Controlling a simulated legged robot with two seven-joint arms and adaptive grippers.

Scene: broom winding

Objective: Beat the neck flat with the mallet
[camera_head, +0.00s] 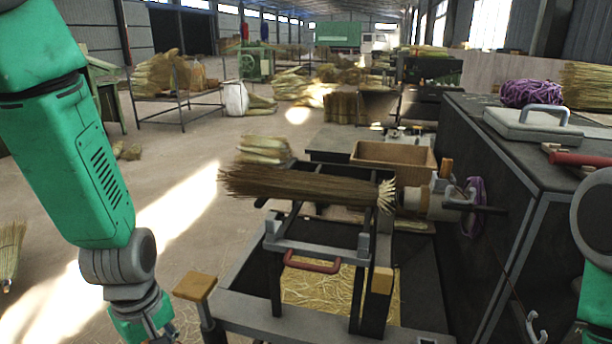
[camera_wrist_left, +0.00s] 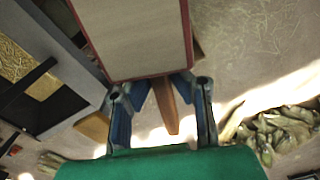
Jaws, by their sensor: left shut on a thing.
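A broom-straw bundle (camera_head: 300,185) lies level across the winding machine. Its bound neck end (camera_head: 386,195) flares pale beside the machine's spindle (camera_head: 425,203). My left gripper (camera_wrist_left: 162,88) is shut on what looks like the mallet (camera_wrist_left: 137,35), a block with a pale face and reddish edges. A brown wooden part (camera_wrist_left: 166,105) shows between the fingers. The mallet is not visible in the head view, where only my left wrist shows at the bottom left, apart from the bundle. My right arm shows at the right edge; its gripper is out of frame.
The machine frame (camera_head: 320,247) has a red handle (camera_head: 311,265) in front. A dark bench (camera_head: 505,165) on the right bears a white case (camera_head: 533,124), purple twine (camera_head: 531,93) and a red tool (camera_head: 580,159). A wooden tray (camera_head: 392,156) stands behind the bundle. Open floor lies left.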

